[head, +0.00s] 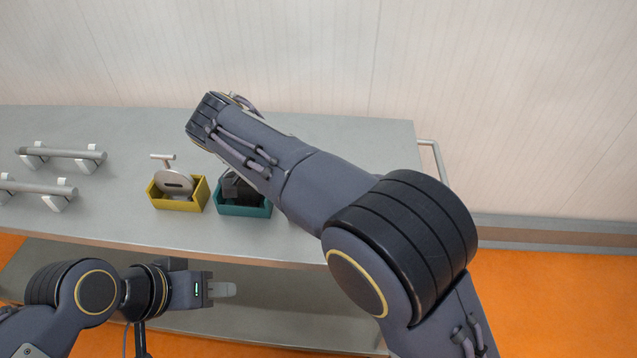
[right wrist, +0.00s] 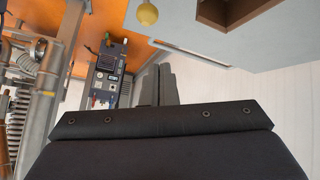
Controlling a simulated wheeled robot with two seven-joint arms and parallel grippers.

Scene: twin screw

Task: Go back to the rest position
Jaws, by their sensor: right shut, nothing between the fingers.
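My left gripper (head: 222,290) is in front of the table's near edge, at the lower left of the head view. Its fingers show side-on, so I cannot tell whether they are open or shut. My right arm reaches over the table from the lower right, and its gripper is hidden in the head view. In the right wrist view my right gripper (right wrist: 158,84) is shut, with nothing between its fingers.
The grey table (head: 100,135) holds a yellow bin (head: 180,204) with a metal part (head: 172,182), and a teal bin (head: 243,210) with dark pieces. Two grey bars (head: 62,153) (head: 38,188) rest on white supports at left. The right wrist view shows machinery (right wrist: 108,75).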

